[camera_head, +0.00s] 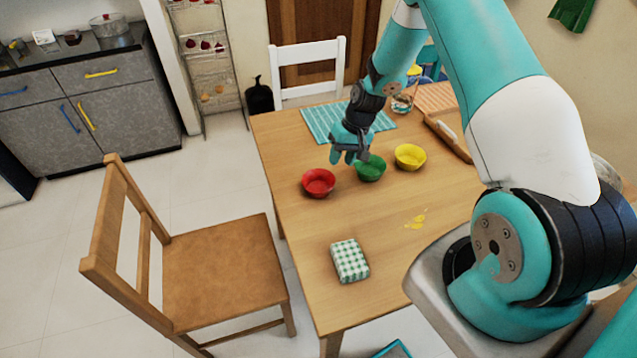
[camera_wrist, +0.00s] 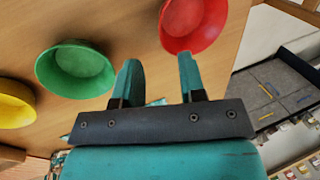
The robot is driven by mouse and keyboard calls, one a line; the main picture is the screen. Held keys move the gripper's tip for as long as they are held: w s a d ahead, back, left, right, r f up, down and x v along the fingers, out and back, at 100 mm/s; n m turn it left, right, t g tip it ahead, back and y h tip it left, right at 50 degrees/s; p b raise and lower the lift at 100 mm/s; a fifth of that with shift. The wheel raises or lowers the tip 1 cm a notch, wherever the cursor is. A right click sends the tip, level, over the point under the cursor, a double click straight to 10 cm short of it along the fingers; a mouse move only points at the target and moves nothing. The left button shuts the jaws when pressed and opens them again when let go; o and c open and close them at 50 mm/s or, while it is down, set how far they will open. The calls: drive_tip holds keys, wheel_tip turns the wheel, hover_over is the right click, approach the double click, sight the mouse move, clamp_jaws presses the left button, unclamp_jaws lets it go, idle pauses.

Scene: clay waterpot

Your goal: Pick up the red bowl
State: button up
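The red bowl (camera_head: 319,183) stands upright on the wooden table (camera_head: 300,262), near its left edge. In the wrist view the red bowl (camera_wrist: 192,22) is at the top, just beyond the right fingertip, partly cut off by the frame. My gripper (camera_head: 348,158) is above the table, behind the red and green bowls in the head view. In the wrist view my gripper (camera_wrist: 160,75) has its two fingers spread apart with nothing between them. I cannot tell whether a fingertip touches the red bowl.
A green bowl (camera_head: 370,168) is right of the red one, then a yellow bowl (camera_head: 410,157). A checkered package (camera_head: 349,261) lies near the front. A striped mat (camera_head: 330,122) and a wooden tray (camera_head: 446,138) lie farther back. A wooden chair (camera_head: 215,262) stands at the left.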

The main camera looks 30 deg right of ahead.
sight(329, 187)
drive_tip(key=p+x, duration=0.2)
drive_tip(key=x, duration=0.5)
drive_tip(key=shift+a+f, duration=0.1)
drive_tip(key=shift+a, duration=0.2)
drive_tip(key=shift+c, duration=0.4)
clamp_jaws()
